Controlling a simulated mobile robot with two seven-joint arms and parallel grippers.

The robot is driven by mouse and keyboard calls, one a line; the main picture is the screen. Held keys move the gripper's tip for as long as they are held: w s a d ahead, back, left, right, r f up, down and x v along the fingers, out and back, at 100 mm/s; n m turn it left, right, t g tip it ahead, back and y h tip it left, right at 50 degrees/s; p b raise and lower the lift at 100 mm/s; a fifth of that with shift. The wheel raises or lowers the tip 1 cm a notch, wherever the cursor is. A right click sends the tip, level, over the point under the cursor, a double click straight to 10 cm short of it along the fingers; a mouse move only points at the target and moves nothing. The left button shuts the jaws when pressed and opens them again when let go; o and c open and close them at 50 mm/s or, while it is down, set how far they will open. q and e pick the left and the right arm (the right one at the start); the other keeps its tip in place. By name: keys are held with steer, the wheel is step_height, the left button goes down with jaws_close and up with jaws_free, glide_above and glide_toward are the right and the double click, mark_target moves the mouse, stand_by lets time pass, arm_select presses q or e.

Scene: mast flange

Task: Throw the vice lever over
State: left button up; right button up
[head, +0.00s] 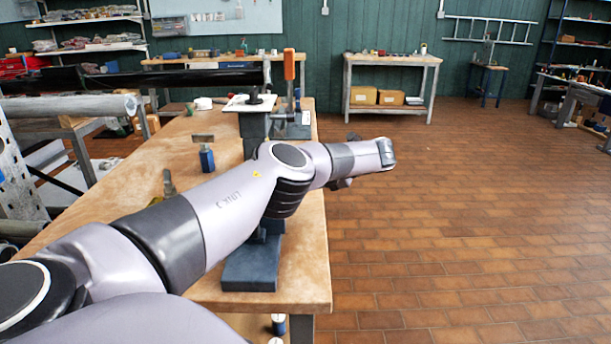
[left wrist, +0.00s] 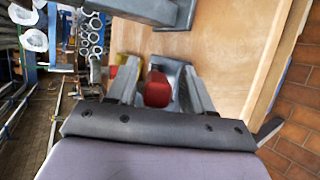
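An orange lever (head: 289,65) stands upright beside the vice, a dark blue post (head: 255,128) on the wooden bench. My left arm crosses in front of the post and hides part of it. Its wrist end lies past the bench's right side, and its fingers cannot be made out in the head view. In the left wrist view my left gripper (left wrist: 160,70) is open. A red rounded thing (left wrist: 158,90) shows between its fingers, with no clear contact; I cannot tell whether it is the lever. My right gripper is not in view.
The wooden bench (head: 305,225) carries a dark blue base (head: 249,275) at the front and a small blue stand (head: 206,158). A long black tube (head: 180,78) runs in from the left to the post. The tiled floor at right is clear.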

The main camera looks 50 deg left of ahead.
arm_select(q)
steer(key=b+v, duration=0.5)
steer(key=v, duration=0.2)
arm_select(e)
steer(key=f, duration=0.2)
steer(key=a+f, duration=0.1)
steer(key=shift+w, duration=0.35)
arm_select(q)
steer(key=shift+d, duration=0.15)
